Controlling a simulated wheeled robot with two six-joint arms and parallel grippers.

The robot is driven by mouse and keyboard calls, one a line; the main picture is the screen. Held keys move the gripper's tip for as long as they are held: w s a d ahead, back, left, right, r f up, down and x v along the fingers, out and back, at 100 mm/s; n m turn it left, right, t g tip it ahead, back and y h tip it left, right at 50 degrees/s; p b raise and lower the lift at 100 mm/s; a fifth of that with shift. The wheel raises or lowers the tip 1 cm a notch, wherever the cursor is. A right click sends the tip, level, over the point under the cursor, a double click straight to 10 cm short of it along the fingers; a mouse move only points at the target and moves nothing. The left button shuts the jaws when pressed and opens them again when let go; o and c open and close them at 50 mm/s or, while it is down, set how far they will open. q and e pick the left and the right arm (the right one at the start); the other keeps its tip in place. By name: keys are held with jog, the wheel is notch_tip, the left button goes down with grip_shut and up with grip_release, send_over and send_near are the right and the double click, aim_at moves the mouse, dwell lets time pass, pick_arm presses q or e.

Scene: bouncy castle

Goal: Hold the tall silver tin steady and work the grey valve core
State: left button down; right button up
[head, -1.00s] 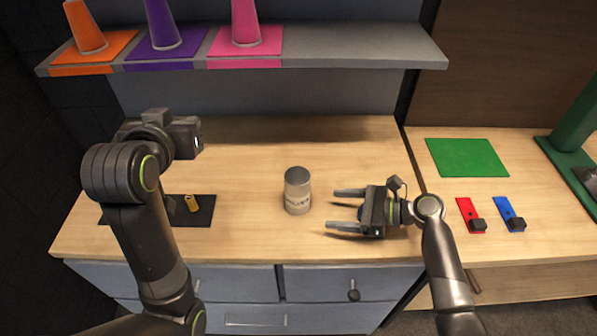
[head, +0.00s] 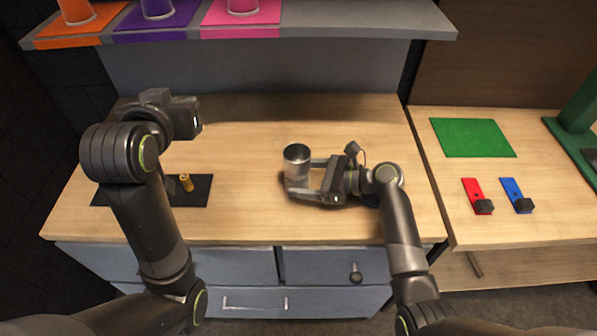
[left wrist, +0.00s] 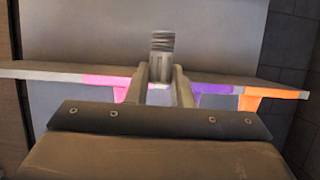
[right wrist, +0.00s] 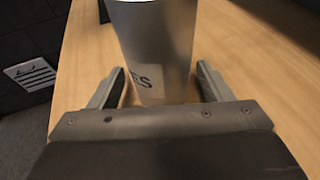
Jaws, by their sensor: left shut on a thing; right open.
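The tall silver tin (head: 297,160) stands upright on the wooden table, its top facing up. My right gripper (head: 304,178) is open, with a finger on either side of the tin. In the right wrist view the tin (right wrist: 158,40) is between the open fingers, with a gap visible on the right; dark letters show on it. My left gripper (left wrist: 160,75) is shut on a grey threaded piece, seemingly the grey valve core (left wrist: 162,42), which sticks out past the fingertips. In the head view the left fingers and the core are hidden behind the wrist.
A small brass cylinder (head: 186,182) is at a black mat (head: 200,196) by my left arm. A shelf (head: 350,20) with cones overhangs the back. A green mat (head: 472,137), red plate (head: 473,190) and blue plate (head: 512,188) lie right. The table behind the tin is clear.

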pick_arm(q)
jog(key=shift+w, duration=0.1)
pick_arm(e)
jog(key=shift+w+a+f, duration=0.15)
jog(key=shift+a+f, duration=0.05)
jog(key=shift+a, duration=0.25)
jog(key=c, duration=0.7)
pick_arm(q)
jog(key=shift+w+d+f, duration=0.1)
jog(key=shift+w+d, duration=0.05)
jog(key=shift+d, duration=0.1)
jog(key=w+d+f+m+g+h, duration=0.1)
jog(key=w+d+m+g+h, duration=0.1)
jog(key=d+m+g+h, duration=0.6)
jog(key=w+d+f+m+g+h, duration=0.1)
jog(key=w+d+m+g+h, duration=0.1)
jog(key=d+m+g+h, duration=0.55)
jog(key=shift+s+d+f+m+t+y, duration=0.1)
jog(key=shift+d+f+m+t+y, duration=0.25)
jog(key=shift+f, duration=0.6)
jog(key=shift+s+d+f+m+t+y, duration=0.1)
jog(key=shift+d+f+m+t+y, duration=0.3)
jog(key=shift+f, duration=0.55)
jog(key=shift+d+f+m+t+y, duration=0.25)
jog(key=shift+f+m, duration=0.25)
jog(key=shift+f, duration=0.45)
